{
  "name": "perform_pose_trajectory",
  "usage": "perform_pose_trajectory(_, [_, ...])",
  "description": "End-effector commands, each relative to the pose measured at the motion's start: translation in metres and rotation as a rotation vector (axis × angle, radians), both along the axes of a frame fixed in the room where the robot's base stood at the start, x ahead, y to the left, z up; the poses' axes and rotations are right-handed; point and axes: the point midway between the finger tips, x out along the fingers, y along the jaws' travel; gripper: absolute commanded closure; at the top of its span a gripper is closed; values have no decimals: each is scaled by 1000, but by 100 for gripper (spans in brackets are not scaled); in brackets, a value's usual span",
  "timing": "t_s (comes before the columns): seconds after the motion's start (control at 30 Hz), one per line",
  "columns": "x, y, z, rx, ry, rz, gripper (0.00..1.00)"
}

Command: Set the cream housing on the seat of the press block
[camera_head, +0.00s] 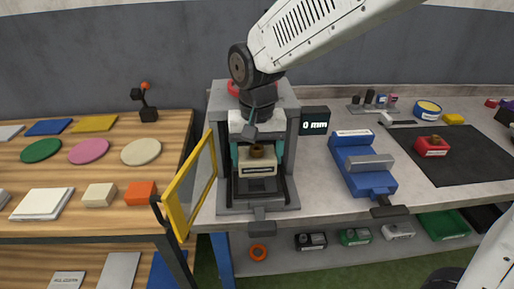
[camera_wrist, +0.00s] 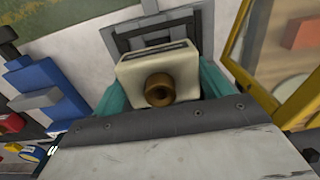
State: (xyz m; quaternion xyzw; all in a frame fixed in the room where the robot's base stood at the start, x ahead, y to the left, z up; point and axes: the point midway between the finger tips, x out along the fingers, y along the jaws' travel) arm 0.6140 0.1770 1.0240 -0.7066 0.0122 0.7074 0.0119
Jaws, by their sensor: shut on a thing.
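The cream housing (camera_head: 258,169), a block with a brown round bushing on it, is between the uprights of the grey press block (camera_head: 223,108). My gripper (camera_head: 259,158) reaches in from above, its teal fingers shut on the housing's two sides. In the wrist view the housing (camera_wrist: 160,75) sits level between the fingers, bushing towards the camera. The dark seat of the press block (camera_head: 262,190) is around and under the housing. The housing hides part of it, and I cannot tell whether the two touch.
A yellow-framed guard (camera_head: 188,188) stands open at the press's left. A display (camera_head: 314,121) reading 0 mm is at its right. A blue vise (camera_head: 363,165) and a red block (camera_head: 432,146) on a dark mat are further right. A wooden table (camera_head: 75,165) with coloured pieces is left.

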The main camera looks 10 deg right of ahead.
Motion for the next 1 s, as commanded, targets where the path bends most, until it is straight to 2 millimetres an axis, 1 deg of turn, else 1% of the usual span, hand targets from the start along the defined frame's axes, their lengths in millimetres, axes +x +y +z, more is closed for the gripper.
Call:
perform_pose_trajectory(0.4, [0, 0, -27, 0, -1, 0, 67])
perform_pose_trajectory(0.6, [0, 0, -37, 0, -1, 0, 67])
perform_pose_trajectory(0.8, [1, 0, -42, 1, -2, 0, 67])
perform_pose_trajectory(1.0, [1, 0, -43, 1, -2, 0, 67])
